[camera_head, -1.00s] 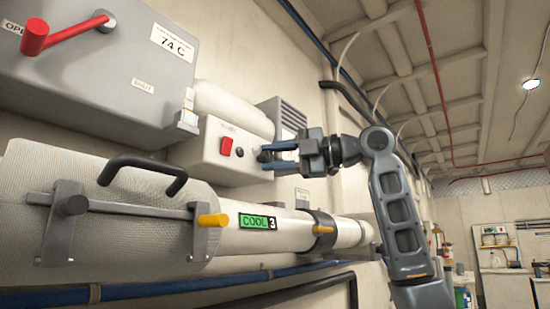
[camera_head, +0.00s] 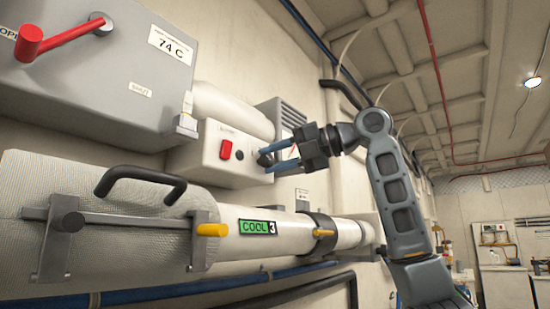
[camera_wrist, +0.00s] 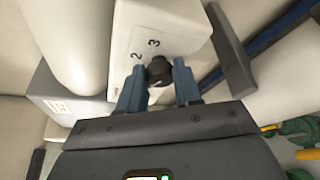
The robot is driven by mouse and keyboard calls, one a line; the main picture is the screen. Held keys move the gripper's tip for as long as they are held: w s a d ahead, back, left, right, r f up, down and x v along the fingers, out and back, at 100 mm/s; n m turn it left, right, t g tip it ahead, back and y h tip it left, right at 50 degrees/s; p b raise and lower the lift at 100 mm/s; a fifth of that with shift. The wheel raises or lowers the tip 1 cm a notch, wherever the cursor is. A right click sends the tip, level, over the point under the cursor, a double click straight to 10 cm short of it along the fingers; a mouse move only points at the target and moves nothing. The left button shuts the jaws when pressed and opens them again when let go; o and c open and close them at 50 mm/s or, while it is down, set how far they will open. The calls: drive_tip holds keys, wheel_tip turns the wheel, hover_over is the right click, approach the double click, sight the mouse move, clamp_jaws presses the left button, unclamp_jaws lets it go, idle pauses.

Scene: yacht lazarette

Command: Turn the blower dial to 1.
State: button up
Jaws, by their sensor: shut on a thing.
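The blower box (camera_head: 212,165) is a white wall unit in the head view and also shows in the wrist view (camera_wrist: 170,18). Its black dial (camera_wrist: 159,68) shows in the wrist view, with printed numbers 2 and 3 beyond it. My gripper (camera_head: 267,159) reaches the box's right side with its blue fingers. In the wrist view my gripper (camera_wrist: 158,78) has one finger on each side of the dial and is shut on it. The dial's pointer is too small and dark to read. The number 1 cannot be made out clearly.
A red switch (camera_head: 226,150) and a small black button (camera_head: 240,155) are on the box face. A grey cabinet (camera_head: 110,90) with a red lever is upper left.

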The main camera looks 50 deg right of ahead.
drive_tip(key=shift+f, duration=0.1)
drive_tip(key=o, duration=1)
drive_tip(key=shift+o, duration=0.2)
drive_tip(key=b+v, duration=0.1)
drive_tip(key=v, duration=0.6)
drive_tip(key=shift+s, duration=0.35)
drive_tip(key=shift+d, duration=0.2)
